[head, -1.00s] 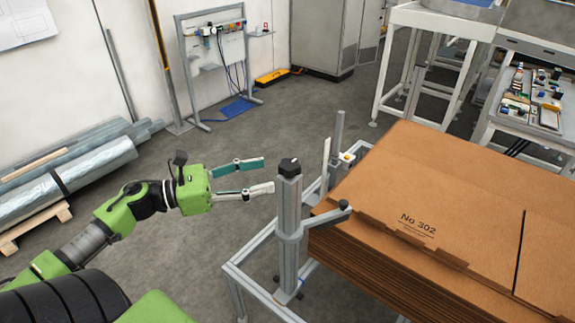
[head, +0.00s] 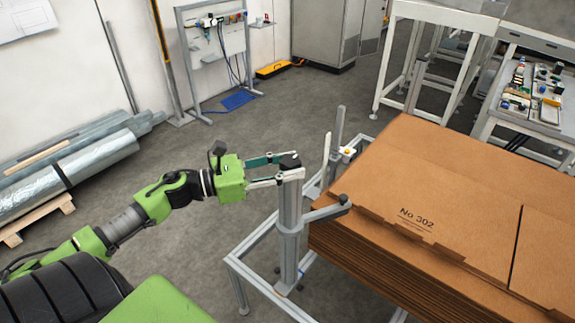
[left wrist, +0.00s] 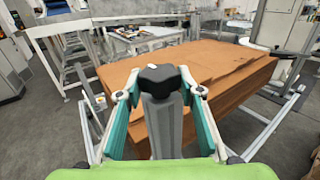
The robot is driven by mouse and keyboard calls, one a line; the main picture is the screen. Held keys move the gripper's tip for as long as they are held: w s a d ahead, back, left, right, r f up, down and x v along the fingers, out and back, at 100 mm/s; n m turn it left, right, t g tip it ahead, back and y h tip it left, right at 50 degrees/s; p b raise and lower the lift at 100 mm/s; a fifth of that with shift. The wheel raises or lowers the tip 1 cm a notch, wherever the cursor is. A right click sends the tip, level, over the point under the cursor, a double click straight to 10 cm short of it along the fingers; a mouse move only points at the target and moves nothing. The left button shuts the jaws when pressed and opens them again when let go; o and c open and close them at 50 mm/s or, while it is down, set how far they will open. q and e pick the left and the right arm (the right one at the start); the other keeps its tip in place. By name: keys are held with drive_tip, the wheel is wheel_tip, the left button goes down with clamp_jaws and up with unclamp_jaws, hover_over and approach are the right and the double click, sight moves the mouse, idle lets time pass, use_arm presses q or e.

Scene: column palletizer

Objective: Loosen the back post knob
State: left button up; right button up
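A black knob (head: 290,161) caps the grey upright post (head: 289,220) beside the stack of cardboard. My left gripper (head: 291,166) is at the top of this post, one finger on each side of it. In the left wrist view the knob (left wrist: 160,78) sits between the fingertips, with the post (left wrist: 164,125) below it between the fingers. The fingers are spread, with narrow gaps to the post; contact at the tips cannot be made out. My right gripper is out of view.
A side arm with a black end knob (head: 343,200) reaches from the post towards the cardboard stack (head: 400,235). Another grey post (head: 340,125) and a white upright plate (head: 326,155) stand behind.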

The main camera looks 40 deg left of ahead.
use_arm(q)
drive_tip(key=c, duration=0.3)
